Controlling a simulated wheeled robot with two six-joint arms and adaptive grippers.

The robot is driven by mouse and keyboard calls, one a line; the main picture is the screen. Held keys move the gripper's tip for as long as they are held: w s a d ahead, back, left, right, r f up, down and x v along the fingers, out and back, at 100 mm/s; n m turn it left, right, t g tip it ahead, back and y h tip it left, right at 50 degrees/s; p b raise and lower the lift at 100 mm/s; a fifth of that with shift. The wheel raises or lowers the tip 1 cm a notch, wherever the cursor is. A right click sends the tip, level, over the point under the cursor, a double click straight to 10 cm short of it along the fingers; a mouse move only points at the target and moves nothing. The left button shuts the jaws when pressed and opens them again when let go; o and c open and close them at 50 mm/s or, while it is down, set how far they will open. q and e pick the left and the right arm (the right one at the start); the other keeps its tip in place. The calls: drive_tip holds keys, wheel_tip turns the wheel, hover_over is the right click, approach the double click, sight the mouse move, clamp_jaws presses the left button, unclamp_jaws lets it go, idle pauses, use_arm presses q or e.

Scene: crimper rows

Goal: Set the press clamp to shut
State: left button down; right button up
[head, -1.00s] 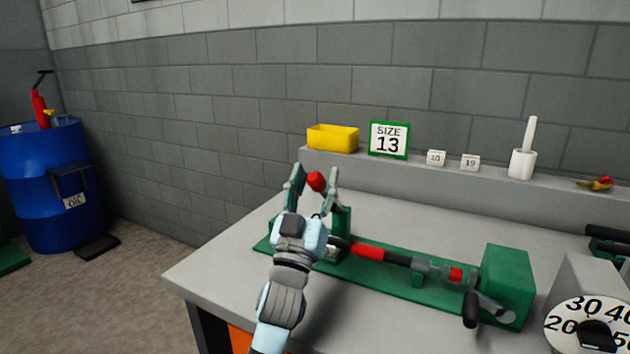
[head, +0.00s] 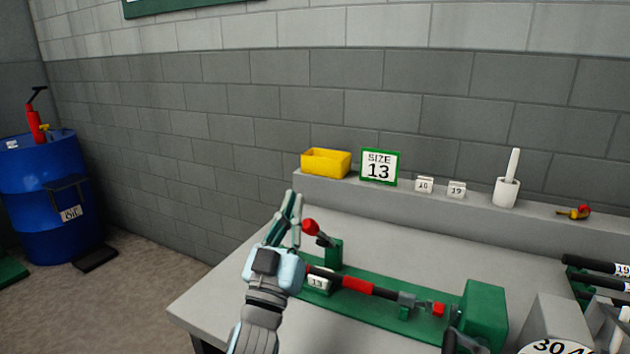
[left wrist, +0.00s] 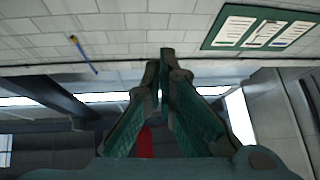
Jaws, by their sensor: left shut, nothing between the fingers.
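The press clamp on the bench has a green post (head: 332,252) and a short dark lever with a red ball knob (head: 310,227). The lever tilts up and to the left from the post. My left gripper (head: 294,200) is shut and empty, its fingers pointing up just left of the knob. I cannot tell whether it touches the knob. In the left wrist view the closed green fingers (left wrist: 162,62) fill the middle, with a red patch partly hidden behind them that I cannot identify. My right gripper is not in view.
A green base plate (head: 385,300) carries a red-and-black bar (head: 358,284) and a green block (head: 484,312). A ledge behind holds a yellow bin (head: 326,163), a size 13 sign (head: 379,167) and a white holder (head: 507,190). A blue drum (head: 50,200) stands left.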

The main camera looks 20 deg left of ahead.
use_arm(q)
drive_tip(key=w+a+r+m+g+h+p, duration=0.25)
drive_tip(key=r+g+p, duration=0.35)
drive_tip(key=r+p, duration=1.05)
drive_tip(key=s+d+f+m+g+h+p, duration=0.1)
drive_tip(key=d+f+m+g, duration=0.15)
drive_tip(key=f, duration=0.35)
drive_tip(key=s+d+f+m+g+h+p, duration=0.1)
drive_tip(key=s+d+f+m+g+h, duration=0.1)
drive_tip(key=f+m+g, duration=0.35)
drive_tip(key=w+d+f+n+t+b, duration=0.1)
drive_tip(key=w+d+f, duration=0.2)
drive_tip(key=w+f, duration=0.45)
drive_tip(key=a, duration=0.1)
drive_tip(key=a+f, duration=0.1)
drive_tip(key=shift+s+a+y, duration=0.25)
drive_tip(key=shift+s+a, duration=0.1)
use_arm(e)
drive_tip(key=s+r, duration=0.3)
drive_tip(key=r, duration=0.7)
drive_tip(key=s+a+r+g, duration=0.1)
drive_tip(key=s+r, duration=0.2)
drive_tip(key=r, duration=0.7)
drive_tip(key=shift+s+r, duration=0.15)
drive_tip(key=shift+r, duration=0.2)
use_arm(q)
drive_tip(key=shift+d, duration=0.1)
drive_tip(key=shift+t, duration=0.3)
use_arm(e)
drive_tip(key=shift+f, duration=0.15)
